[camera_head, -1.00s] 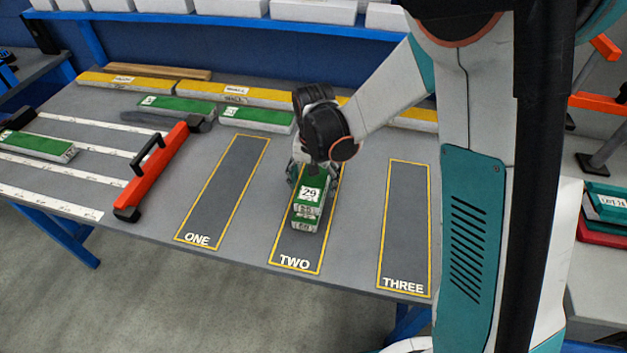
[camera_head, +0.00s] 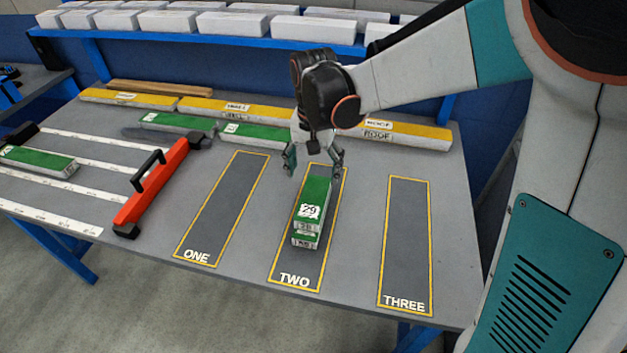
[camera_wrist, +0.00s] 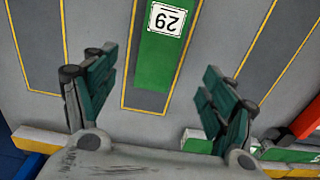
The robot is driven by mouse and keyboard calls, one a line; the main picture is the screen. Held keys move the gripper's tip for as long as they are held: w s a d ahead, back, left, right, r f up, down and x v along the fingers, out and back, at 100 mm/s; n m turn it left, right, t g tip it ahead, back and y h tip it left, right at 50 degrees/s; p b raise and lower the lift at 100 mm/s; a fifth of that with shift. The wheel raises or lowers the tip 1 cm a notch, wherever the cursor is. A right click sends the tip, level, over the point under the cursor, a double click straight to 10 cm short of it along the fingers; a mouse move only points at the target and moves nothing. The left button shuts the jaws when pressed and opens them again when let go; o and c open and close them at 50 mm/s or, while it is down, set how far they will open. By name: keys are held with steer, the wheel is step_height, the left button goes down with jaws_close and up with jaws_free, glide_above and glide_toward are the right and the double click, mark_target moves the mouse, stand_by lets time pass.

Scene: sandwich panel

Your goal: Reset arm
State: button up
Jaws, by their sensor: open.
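My gripper (camera_head: 314,162) is open and empty above the table, just behind and over the far end of the green block labelled 29 (camera_head: 314,192). That block lies in the outlined area TWO (camera_head: 292,272), on top of another block (camera_head: 303,242) whose near end shows beneath it. In the wrist view my gripper's fingers (camera_wrist: 158,105) stand wide apart, with the block 29 (camera_wrist: 160,60) visible beyond and between them. No contact with the block shows.
Areas ONE (camera_head: 220,210) and THREE (camera_head: 407,240) are empty. A red-orange tool with a black handle (camera_head: 155,190) lies at the left beside white strips. Green blocks (camera_head: 178,122) and yellow panels (camera_head: 400,131) line the table's back. A shelf of white blocks (camera_head: 232,26) stands behind.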

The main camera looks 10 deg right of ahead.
steer(key=s+d+r+n+t, duration=0.2)
steer(key=s+d+r+t, duration=0.1)
steer(key=s, duration=0.6)
steer(key=s+d+r+n+t, duration=0.2)
steer(key=s+d+r+t, duration=0.2)
steer(key=s+d+r, duration=0.2)
steer(key=shift+s+d+r, duration=0.2)
steer(key=shift+s+d, duration=0.85)
steer(key=shift+s, duration=0.6)
